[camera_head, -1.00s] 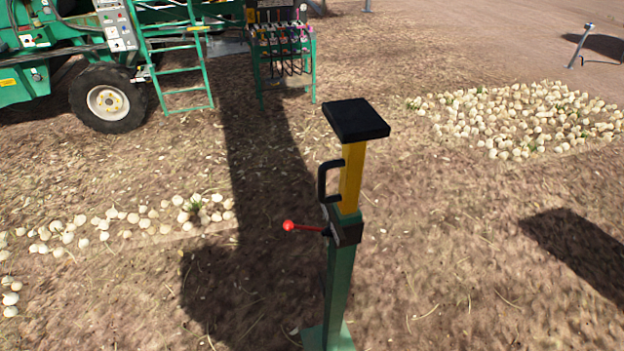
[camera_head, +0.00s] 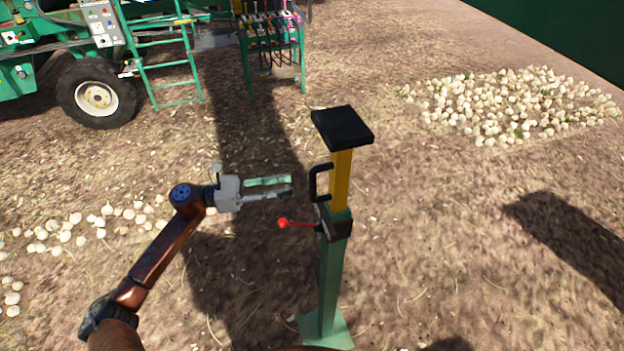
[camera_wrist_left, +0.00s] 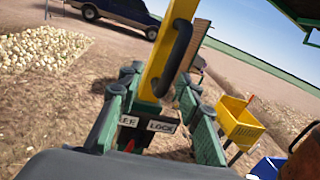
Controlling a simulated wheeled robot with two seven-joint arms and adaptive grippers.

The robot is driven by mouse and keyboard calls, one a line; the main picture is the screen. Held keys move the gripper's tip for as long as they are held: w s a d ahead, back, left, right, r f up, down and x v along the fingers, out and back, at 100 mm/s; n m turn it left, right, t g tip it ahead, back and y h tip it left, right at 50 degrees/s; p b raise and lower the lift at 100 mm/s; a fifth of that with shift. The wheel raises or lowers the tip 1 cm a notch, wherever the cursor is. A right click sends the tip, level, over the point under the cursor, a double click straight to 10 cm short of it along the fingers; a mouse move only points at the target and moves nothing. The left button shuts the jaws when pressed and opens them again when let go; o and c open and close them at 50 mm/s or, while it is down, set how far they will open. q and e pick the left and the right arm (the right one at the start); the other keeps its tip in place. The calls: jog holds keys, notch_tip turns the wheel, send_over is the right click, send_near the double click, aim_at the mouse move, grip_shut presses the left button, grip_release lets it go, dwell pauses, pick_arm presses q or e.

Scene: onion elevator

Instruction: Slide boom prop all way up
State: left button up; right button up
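The boom prop stands upright on the soil. It has a green post (camera_head: 331,275), a yellow inner bar (camera_head: 341,180), a black top pad (camera_head: 342,127) and a black handle (camera_head: 315,183) on its left side. A lever with a red knob (camera_head: 283,224) sticks out left at the collar. The yellow bar and handle (camera_wrist_left: 181,45) also show in the left wrist view, between the spread fingers. My left gripper (camera_head: 291,186) is open and empty, a short way left of the handle, apart from it. Labels reading partly "LOCK" (camera_wrist_left: 160,127) show low in the wrist view. My right gripper is not in view.
Onions lie in a heap (camera_head: 510,105) at the back right and in a row (camera_head: 90,225) at left. A green machine with a wheel (camera_head: 97,97) and ladder (camera_head: 172,65) stands at the back left. A yellow bin (camera_wrist_left: 240,125) shows in the wrist view. Soil around the prop is mostly clear.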

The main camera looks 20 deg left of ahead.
aim_at(312, 184)
pick_arm(q)
jog(key=shift+m+g, duration=0.5)
jog(key=shift+m, duration=0.3)
jog(key=d+p, duration=0.1)
jog(key=d, duration=0.1)
jog(key=w+d+r+p, duration=0.1)
jog(key=d, duration=0.2)
jog(key=d+p, duration=0.1)
jog(key=d, duration=0.1)
jog(key=shift+w+d+r, duration=0.2)
jog(key=shift+r, duration=0.05)
jog(key=shift+w+d+f, duration=0.1)
jog(key=shift+w+d, duration=0.1)
jog(key=shift+d, duration=0.2)
jog(key=shift+c, duration=0.7)
grip_shut()
